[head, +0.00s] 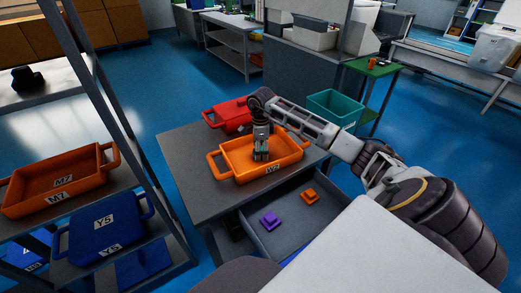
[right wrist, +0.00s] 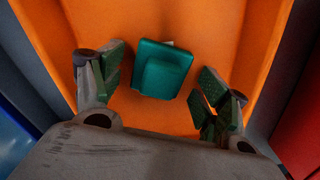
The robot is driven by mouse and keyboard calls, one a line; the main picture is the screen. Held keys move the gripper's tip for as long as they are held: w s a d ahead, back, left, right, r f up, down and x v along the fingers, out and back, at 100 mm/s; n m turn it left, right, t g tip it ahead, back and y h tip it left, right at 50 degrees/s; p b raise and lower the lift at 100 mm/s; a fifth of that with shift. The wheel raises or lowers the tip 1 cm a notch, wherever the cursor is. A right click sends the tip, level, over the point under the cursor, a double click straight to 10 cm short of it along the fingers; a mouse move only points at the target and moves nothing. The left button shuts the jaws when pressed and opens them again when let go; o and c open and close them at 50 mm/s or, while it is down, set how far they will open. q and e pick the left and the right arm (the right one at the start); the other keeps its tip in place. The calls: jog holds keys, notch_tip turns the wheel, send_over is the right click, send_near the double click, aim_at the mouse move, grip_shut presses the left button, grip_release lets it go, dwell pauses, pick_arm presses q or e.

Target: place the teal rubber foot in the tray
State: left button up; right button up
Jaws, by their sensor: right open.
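The teal rubber foot (right wrist: 163,70) shows in the right wrist view against the orange floor of the tray (right wrist: 245,60). It looks like a square base with a raised block. My right gripper (right wrist: 163,90) is open, with one green-padded finger on each side of the foot and a visible gap to both. In the head view my right gripper (head: 262,154) points straight down into the orange tray (head: 231,170) on the grey table, and the teal foot is hidden or too small to make out there. My left gripper is not in view.
An open drawer (head: 284,235) below the table holds a purple foot (head: 269,221) and an orange foot (head: 309,196). A red tray (head: 222,117) sits behind the orange one. A teal bin (head: 335,107) stands to the right. A shelf rack with orange (head: 60,182) and blue (head: 104,231) trays is at left.

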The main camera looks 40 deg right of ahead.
jog(key=shift+r, duration=0.1)
notch_tip(320, 180, up, 12)
dwell(0.8)
dwell(0.5)
